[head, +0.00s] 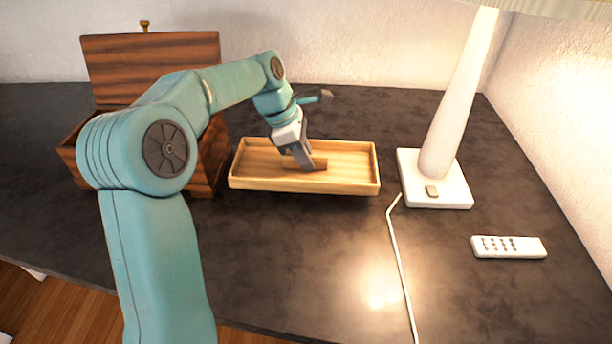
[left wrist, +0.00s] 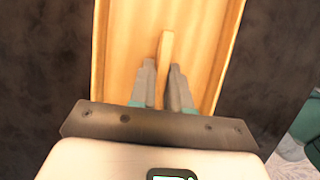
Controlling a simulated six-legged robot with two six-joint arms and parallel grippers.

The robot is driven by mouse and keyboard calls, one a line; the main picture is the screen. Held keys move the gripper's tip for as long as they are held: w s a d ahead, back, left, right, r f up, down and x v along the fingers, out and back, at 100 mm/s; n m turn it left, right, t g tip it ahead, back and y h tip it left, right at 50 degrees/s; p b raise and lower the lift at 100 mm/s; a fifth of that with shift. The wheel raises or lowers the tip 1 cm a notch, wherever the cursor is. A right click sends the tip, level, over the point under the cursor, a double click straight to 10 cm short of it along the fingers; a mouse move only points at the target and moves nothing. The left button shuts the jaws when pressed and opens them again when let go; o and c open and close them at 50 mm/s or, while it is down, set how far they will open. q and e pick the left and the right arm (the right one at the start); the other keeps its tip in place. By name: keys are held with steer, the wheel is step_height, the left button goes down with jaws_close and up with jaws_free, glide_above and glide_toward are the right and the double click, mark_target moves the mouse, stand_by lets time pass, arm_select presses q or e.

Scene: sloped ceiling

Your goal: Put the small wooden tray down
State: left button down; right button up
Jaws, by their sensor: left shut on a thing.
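The small wooden tray (head: 345,185) is light wood, long and shallow, in the middle of the head view. My left gripper (head: 306,165) reaches down into the tray from above and is shut on that piece. In the left wrist view the two fingers (left wrist: 163,85) sit on both sides of the piece (left wrist: 165,50), with the tray floor around it. The tray looks level. I cannot tell for sure whether its underside touches the table. My right gripper is not in view.
An open dark wooden box (head: 207,160) stands close to the tray's left. A white lamp (head: 455,100) stands to its right, with a cord (head: 398,255) running to the front. A white remote (head: 508,247) lies at the right. The dark tabletop (head: 290,240) in front of the tray is clear.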

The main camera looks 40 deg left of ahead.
arm_select(q)
steer(key=shift+w+f+b, duration=0.15)
steer(key=shift+f+b, duration=0.4)
steer(key=shift+f, duration=1.75)
steer(key=c, duration=1.1)
jaws_free()
steer(key=shift+f, duration=0.15)
steer(key=p+v, duration=0.3)
steer(key=v, duration=0.9)
